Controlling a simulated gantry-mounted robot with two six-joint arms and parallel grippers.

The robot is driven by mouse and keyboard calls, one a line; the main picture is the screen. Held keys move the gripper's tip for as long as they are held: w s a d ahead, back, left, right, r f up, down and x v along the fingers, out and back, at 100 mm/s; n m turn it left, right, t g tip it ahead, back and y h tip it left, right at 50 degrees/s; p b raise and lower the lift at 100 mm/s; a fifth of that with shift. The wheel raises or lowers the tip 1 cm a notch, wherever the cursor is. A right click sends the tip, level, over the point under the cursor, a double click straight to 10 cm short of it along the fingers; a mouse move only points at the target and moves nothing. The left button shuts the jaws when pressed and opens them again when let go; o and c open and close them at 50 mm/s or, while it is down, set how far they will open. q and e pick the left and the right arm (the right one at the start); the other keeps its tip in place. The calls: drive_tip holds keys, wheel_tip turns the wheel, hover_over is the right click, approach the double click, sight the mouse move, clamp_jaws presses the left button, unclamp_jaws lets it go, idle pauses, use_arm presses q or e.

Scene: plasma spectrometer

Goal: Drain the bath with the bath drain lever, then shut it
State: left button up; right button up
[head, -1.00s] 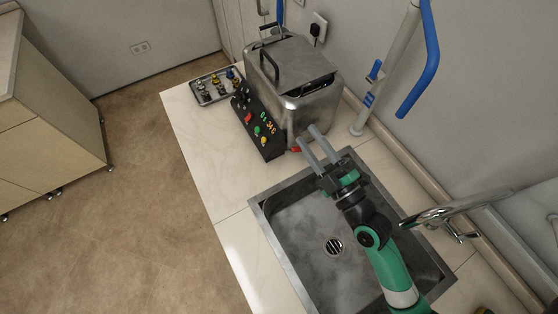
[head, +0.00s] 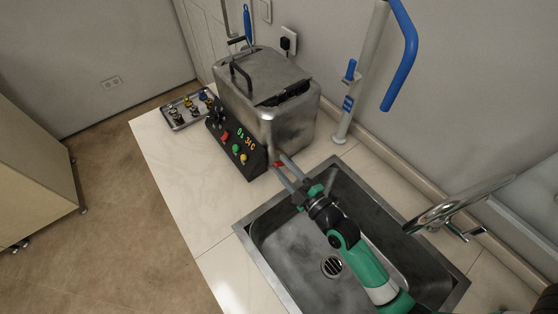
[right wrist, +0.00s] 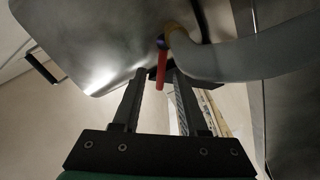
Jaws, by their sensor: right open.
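The bath (head: 285,125) is a steel box with a lid and a dark handle, standing on the counter behind the sink. Its red drain lever (head: 278,164) is low on the side facing the sink. In the right wrist view the red lever (right wrist: 161,68) hangs down from a brass fitting (right wrist: 176,36) on the bath wall. My right gripper (head: 282,170) is open at the lever, its fingers pointing toward the bath. In the right wrist view the lever shows between the two fingertips (right wrist: 158,85), apart from both. My left gripper is not in view.
A pale hose (right wrist: 240,57) runs from the fitting to the right. The steel sink (head: 262,250) lies under my right arm, with a chrome faucet (head: 450,205) at its right. A black control panel (head: 236,148) and a tray of fittings (head: 187,122) stand left of the bath.

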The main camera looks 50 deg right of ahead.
drive_tip(key=shift+w+d, duration=0.2)
drive_tip(key=shift+w, duration=0.9)
clamp_jaws()
